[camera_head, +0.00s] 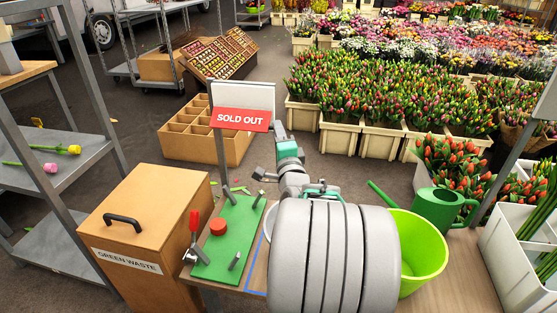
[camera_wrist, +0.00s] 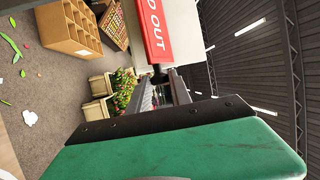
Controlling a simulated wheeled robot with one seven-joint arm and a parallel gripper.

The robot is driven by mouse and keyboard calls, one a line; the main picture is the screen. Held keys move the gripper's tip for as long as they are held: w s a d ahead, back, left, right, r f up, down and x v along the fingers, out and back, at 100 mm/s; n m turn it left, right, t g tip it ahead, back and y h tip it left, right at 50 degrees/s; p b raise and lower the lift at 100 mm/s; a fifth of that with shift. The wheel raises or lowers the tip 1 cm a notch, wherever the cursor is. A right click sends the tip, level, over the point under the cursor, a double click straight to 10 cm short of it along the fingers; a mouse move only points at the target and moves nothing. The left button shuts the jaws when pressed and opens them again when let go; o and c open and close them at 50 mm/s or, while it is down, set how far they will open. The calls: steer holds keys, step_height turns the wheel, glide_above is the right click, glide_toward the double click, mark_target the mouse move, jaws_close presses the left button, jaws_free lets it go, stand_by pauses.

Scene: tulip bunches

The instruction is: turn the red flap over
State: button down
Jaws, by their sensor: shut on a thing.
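The red flap (camera_head: 240,120), lettered SOLD OUT, sits at the lower edge of a white board (camera_head: 243,96) on a post behind the green panel. In the wrist view the red flap (camera_wrist: 153,28) shows at the top, turned on its side, with the white board (camera_wrist: 185,25) beside it. My gripper (camera_head: 278,129) is at the flap's right edge in the head view and is shut on it. In the wrist view my fingertips (camera_wrist: 159,72) meet the flap's edge. The exact grip is small and partly hidden.
A green panel (camera_head: 222,258) with a red button and a red-handled lever stands on the bench. A GREEN WASTE box (camera_head: 150,215) is at left. A lime bucket (camera_head: 425,258) and green watering can (camera_head: 440,207) are at right. Tulip crates (camera_head: 338,136) stand behind.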

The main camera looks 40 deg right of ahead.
steer(key=n+t+b, duration=0.1)
steer(key=b, duration=0.2)
steer(key=w+d+f+t+b, duration=0.1)
steer(key=t+b, duration=0.1)
steer(key=b, duration=0.1)
steer(key=f+n+t+b, duration=0.1)
steer(key=b, duration=0.2)
steer(key=shift+w+d+n+h, duration=0.15)
steer(key=shift+d+n+h, duration=0.1)
steer(key=shift+n+h, duration=0.05)
steer(key=shift+r+t, duration=0.1)
steer(key=shift+t, duration=0.2)
steer(key=c, duration=1.2)
jaws_free()
steer(key=s+a, duration=0.2)
steer(key=s, duration=0.2)
steer(key=s+a, duration=0.1)
steer(key=s, duration=0.2)
steer(key=s+a, duration=0.2)
steer(key=s, duration=0.2)
steer(key=shift+s+a+f, duration=0.3)
steer(key=shift+a+f, duration=0.05)
